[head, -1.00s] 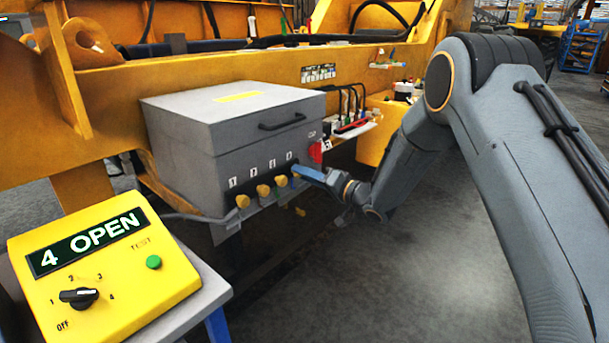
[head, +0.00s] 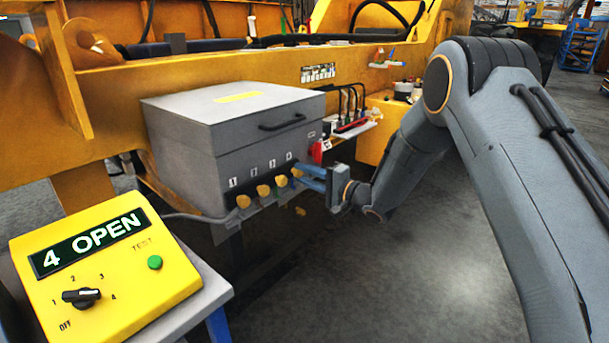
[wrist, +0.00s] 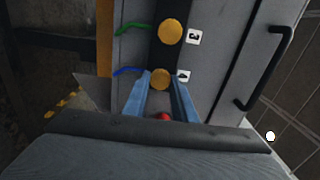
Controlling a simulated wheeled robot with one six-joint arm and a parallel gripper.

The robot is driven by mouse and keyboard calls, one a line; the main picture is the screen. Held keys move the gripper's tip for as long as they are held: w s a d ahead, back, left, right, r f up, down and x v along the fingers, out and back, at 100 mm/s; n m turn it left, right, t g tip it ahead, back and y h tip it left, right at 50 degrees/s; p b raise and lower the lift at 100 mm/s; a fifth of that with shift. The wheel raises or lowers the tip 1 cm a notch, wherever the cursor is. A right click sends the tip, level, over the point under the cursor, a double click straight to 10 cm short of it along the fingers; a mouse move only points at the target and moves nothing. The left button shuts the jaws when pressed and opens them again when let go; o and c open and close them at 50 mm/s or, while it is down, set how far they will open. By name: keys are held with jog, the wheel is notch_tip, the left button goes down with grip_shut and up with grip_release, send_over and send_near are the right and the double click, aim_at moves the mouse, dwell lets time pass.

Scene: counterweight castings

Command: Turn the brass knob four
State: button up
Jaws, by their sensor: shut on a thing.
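Brass knob four (wrist: 160,78) is the round knob beside the lower number label in the wrist view, at the right end of the knob row in the head view (head: 297,172). My gripper (head: 303,177) reaches it from the right; its blue fingers (wrist: 161,85) lie on either side of the knob and are shut on it. The fingers hide part of the knob in the head view. Knob three (wrist: 170,31) is just beyond it, with its label. The yellow console (head: 105,265) has a display (head: 93,243) reading "4 OPEN".
The grey box (head: 215,140) carries the knobs along its lower front and a black handle (head: 282,122) above. A red part (head: 317,151) is close to my gripper at the box's right end. Blue (wrist: 128,71) and green (wrist: 135,28) bent rods lie beside the knobs. Floor in front is clear.

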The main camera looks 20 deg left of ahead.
dwell(0.4)
jog(key=o, duration=1)
jog(key=shift+o, duration=0.2)
jog(key=shift+d, duration=0.15)
jog(key=b+v, duration=0.1)
jog(key=v, duration=0.6)
jog(key=shift+s+d, duration=0.2)
jog(key=shift+d, duration=0.05)
